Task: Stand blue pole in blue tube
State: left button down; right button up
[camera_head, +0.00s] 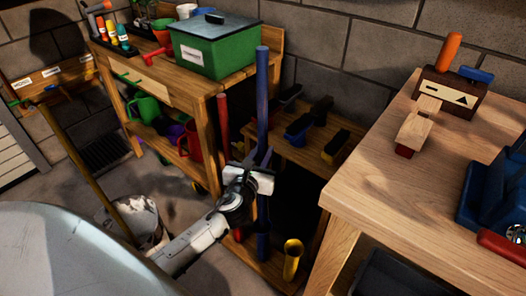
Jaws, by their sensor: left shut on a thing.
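The blue pole (262,95) is long and stands about upright in the middle of the view. My left gripper (260,168) is shut on it around mid-length, with my white arm coming from the lower left. Below the gripper a dark blue upright length (263,247) goes down to the low wooden rack. It may be the blue tube, but I cannot tell where pole ends and tube begins, or whether the pole is inside. My right gripper is not in view.
A yellow tube (292,258) stands open on the rack at right. A red pole (223,122) stands behind left. A potting bench (205,88) with a green box (217,52) is at back left. A wooden workbench (440,205) fills the right. A bucket (135,228) is at left.

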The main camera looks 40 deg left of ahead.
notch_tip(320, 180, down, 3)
jog(key=b, duration=0.3)
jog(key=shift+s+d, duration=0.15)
jog(key=shift+b, duration=0.3)
